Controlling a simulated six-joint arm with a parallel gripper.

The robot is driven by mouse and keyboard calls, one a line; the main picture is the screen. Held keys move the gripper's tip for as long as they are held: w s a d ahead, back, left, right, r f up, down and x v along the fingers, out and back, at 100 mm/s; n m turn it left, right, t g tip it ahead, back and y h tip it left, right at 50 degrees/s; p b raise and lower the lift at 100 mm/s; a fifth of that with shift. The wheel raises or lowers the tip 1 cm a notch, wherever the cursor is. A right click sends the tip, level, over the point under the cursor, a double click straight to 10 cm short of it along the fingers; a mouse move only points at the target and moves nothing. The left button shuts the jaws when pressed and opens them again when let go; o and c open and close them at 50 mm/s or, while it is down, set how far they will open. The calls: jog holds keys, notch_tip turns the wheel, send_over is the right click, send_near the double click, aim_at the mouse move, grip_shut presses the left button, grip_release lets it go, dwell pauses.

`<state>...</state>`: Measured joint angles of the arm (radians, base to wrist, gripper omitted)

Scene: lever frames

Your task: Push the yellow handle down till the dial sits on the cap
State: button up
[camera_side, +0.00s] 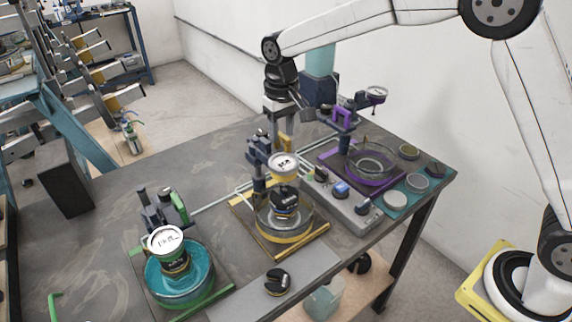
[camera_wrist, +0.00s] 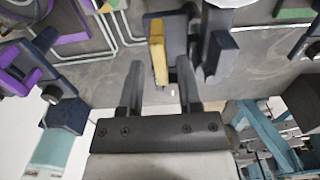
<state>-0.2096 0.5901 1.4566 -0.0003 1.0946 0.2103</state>
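The yellow handle (camera_wrist: 158,52) is a short bar on a dark lever in the wrist view. My gripper (camera_wrist: 160,72) is open, with one finger on each side of the handle's near end in the picture. I cannot tell whether they touch it. In the side view my gripper (camera_side: 281,138) points down behind the middle frame, partly hidden by its dark post. The white dial (camera_side: 283,163) with a yellow band sits above the black cap (camera_side: 285,200) in the yellow-rimmed glass bowl.
A green lever frame (camera_side: 167,242) with a teal-filled bowl stands front left. A purple lever frame (camera_side: 343,116) with a glass bowl stands back right. A grey control box (camera_side: 341,190), several small round dishes and a black knob (camera_side: 277,282) lie nearby.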

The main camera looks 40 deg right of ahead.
grip_shut()
dwell(1.2)
